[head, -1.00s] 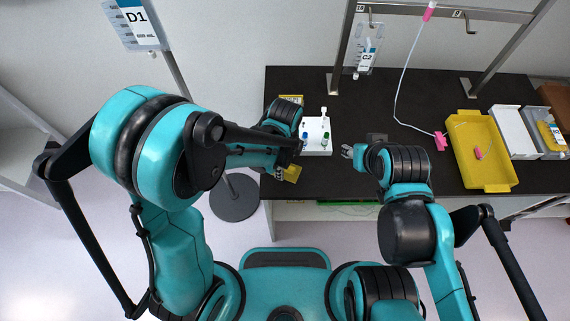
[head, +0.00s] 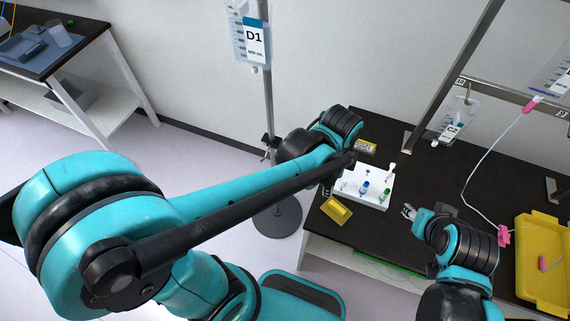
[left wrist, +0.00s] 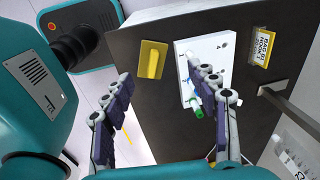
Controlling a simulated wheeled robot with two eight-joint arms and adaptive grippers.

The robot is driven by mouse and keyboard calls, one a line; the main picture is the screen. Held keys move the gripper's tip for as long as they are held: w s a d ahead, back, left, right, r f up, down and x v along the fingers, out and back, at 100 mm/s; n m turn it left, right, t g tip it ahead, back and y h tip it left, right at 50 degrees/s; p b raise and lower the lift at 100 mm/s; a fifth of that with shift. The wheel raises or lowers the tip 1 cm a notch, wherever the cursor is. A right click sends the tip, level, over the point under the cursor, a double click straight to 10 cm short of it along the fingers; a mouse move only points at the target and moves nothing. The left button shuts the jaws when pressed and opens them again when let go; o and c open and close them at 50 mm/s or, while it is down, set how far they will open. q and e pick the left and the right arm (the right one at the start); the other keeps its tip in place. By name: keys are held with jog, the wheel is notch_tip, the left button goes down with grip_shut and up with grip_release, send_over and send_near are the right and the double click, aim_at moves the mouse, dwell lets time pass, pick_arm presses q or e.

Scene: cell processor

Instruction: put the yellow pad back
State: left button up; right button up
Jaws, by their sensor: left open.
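The yellow pad (head: 337,210) lies on the black table near its front left corner, beside the white rack (head: 365,185). In the left wrist view the pad (left wrist: 152,58) is a yellow block with a raised strip along it, apart from the rack. My left gripper (left wrist: 160,76) is open and empty, its two purple-grey fingers spread above the table, with the pad visible beyond the gap. In the head view the left fingers are mostly hidden by the arm. My right gripper (head: 409,211) hangs right of the rack; its finger opening is too small to judge.
The rack holds blue-capped and green-capped tubes (head: 384,194). A yellow label sign (head: 367,145) stands behind it. A bag stand with bag D1 (head: 252,40) is left of the table. A yellow tray (head: 542,255) and pink-clipped tubing (head: 503,235) are at right.

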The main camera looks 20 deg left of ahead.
pick_arm(q)
jog(key=s+a+r+n+t, duration=0.2)
jog(key=a+r+n+t, duration=0.1)
jog(key=a+n, duration=0.4)
jog(key=s+a+r+n+t, duration=0.2)
jog(key=a+n, duration=0.4)
jog(key=n, duration=0.4)
jog(key=shift+s+a+r+n+t, duration=0.35)
jog(key=shift+s+r+n+t, duration=0.05)
jog(key=shift+s+r, duration=0.35)
notch_tip(320, 180, down, 11)
jog(key=b, duration=1)
jog(key=shift+r+b, duration=0.15)
jog(key=shift+b, duration=0.2)
